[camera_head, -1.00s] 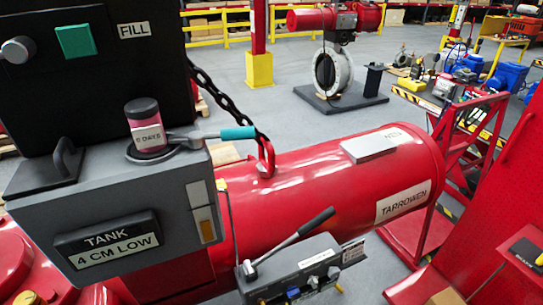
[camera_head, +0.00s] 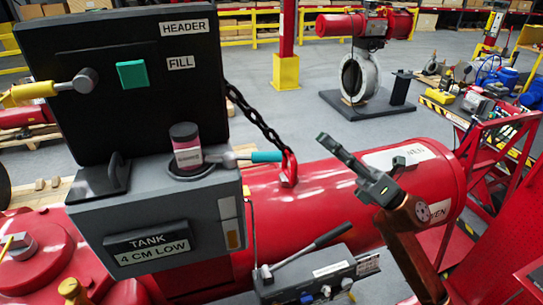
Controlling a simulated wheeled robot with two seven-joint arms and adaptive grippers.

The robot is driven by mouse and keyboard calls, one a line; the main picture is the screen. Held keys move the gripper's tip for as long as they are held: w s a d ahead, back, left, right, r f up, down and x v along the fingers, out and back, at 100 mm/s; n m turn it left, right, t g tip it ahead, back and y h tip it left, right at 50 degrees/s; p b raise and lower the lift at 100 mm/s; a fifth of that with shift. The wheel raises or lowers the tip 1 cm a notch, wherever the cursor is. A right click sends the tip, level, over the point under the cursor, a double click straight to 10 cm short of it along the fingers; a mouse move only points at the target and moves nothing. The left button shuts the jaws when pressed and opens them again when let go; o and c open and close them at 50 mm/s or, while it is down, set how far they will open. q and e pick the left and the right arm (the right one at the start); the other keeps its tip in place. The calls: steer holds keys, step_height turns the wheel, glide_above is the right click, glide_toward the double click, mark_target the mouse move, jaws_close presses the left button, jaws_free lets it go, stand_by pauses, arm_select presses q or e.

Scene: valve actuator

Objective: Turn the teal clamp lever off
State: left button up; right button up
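The clamp lever has a teal grip (camera_head: 267,156) on a grey metal arm. It sticks out to the right from the round seat under a small jar with a red label (camera_head: 186,147), on top of the grey tank box (camera_head: 160,205). The lever lies roughly level, and its teal end is near the red lug. My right gripper (camera_head: 340,150) is in front of the red cylinder, right of the teal grip and apart from it. It points up and left and holds nothing that I can see. Its finger gap is not clear from this angle.
A black panel (camera_head: 90,120) with a teal square (camera_head: 131,73) and a yellow-handled lever (camera_head: 35,91) stands behind the box. A chain (camera_head: 254,117) runs down to a red lug (camera_head: 289,170). A grey lever unit (camera_head: 318,270) sits below. The red cylinder (camera_head: 320,185) lies behind.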

mark_target(271, 162)
steer(key=s+a+r+n+g+h, duration=0.25)
steer(key=s+n+g, duration=0.25)
steer(key=n, duration=0.3)
steer(key=s+a+r+n+g+h, duration=0.1)
steer(key=s+a+n+g+h, duration=0.2)
steer(key=n+g, duration=0.35)
steer(key=shift+n+t+y, duration=0.35)
steer(key=shift+t, duration=0.1)
steer(key=a, duration=0.2)
steer(key=s+a+p, duration=0.1)
steer(key=a, duration=0.2)
steer(key=a+p, duration=0.1)
steer(key=a, duration=0.1)
steer(key=shift+s+a, duration=0.4)
steer(key=shift+c, duration=0.3)
jaws_close()
